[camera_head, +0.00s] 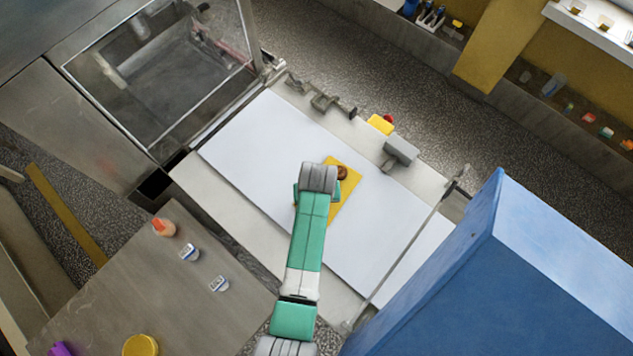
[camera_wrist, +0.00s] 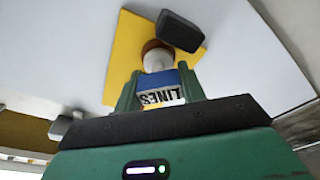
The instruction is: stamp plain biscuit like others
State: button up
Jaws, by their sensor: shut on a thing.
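My gripper (camera_wrist: 158,88) is shut on a stamp (camera_wrist: 160,96) with a blue and white label reading "LINES". The stamp's pale round part lies in front of a brown round biscuit (camera_wrist: 150,46) in the wrist view. I cannot tell whether they touch. In the head view the brown biscuit (camera_head: 342,172) shows at the upper end of a yellow mat (camera_head: 346,210) on the white belt (camera_head: 260,150). My wrist covers part of the mat and hides the gripper and stamp there. Any marking on the biscuit's top is not visible.
A dark block (camera_wrist: 181,30) overlaps the mat's corner in the wrist view. A grey block (camera_head: 401,150) and a yellow item (camera_head: 380,124) are on the belt's far side rail. Small containers (camera_head: 189,252) stand on the left table. A large blue box (camera_head: 540,270) is at right.

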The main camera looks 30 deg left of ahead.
notch_tip(320, 180, up, 7)
jog(key=p, duration=0.7)
jog(key=shift+r, duration=0.1)
